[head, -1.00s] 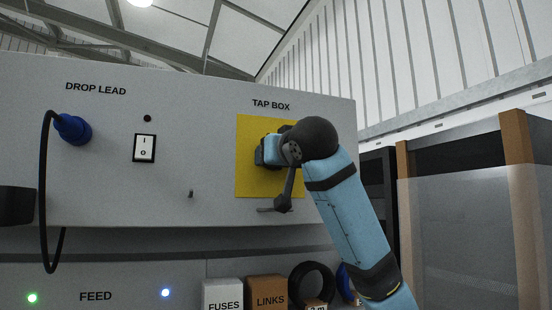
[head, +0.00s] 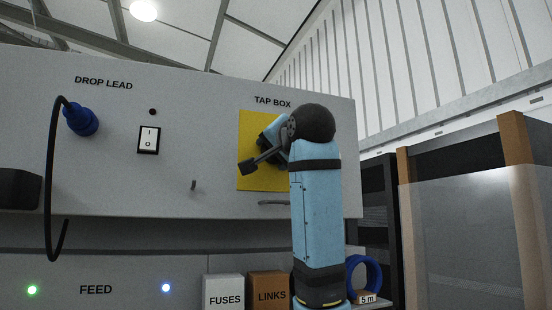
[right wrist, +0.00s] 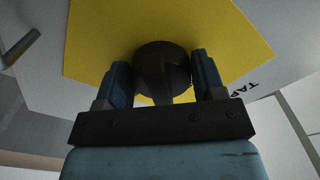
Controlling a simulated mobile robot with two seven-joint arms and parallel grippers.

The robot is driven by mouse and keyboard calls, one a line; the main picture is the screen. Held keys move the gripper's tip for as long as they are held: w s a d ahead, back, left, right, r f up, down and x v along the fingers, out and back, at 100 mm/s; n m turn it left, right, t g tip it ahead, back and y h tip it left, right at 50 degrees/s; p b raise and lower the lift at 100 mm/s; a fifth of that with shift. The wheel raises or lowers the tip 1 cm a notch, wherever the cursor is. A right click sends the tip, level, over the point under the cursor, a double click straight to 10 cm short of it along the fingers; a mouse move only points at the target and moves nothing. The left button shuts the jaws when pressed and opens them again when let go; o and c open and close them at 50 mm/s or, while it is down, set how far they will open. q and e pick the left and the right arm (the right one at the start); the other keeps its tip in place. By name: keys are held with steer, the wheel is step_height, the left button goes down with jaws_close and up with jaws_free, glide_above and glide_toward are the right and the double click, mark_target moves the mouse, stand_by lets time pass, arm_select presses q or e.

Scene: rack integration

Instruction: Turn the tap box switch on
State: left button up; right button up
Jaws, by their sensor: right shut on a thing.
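The tap box is a yellow plate (head: 254,168) under the TAP BOX label on the grey panel. It also fills much of the right wrist view (right wrist: 235,40). A round black switch knob (right wrist: 162,65) stands on it. My right gripper (right wrist: 163,76) has one finger on each side of the knob and is shut on it. My left gripper is in neither view.
FUSES (head: 223,292) and LINKS (head: 269,288) boxes and a blue coil (head: 364,272) sit below. A mesh-sided rack (head: 465,235) stands right.

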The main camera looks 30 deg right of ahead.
steer(key=m+b, duration=0.1)
steer(key=m, duration=0.3)
steer(key=shift+a+r, duration=0.1)
steer(key=shift+a, duration=0.05)
steer(key=shift+r+m, duration=0.1)
steer(key=shift+m, duration=2.3)
steer(key=o, duration=0.9)
steer(key=b+v, duration=0.1)
steer(key=v, duration=0.6)
steer(key=b+v, duration=0.2)
steer(key=v, duration=0.5)
steer(key=shift+d+b, duration=0.2)
steer(key=shift+b, duration=0.1)
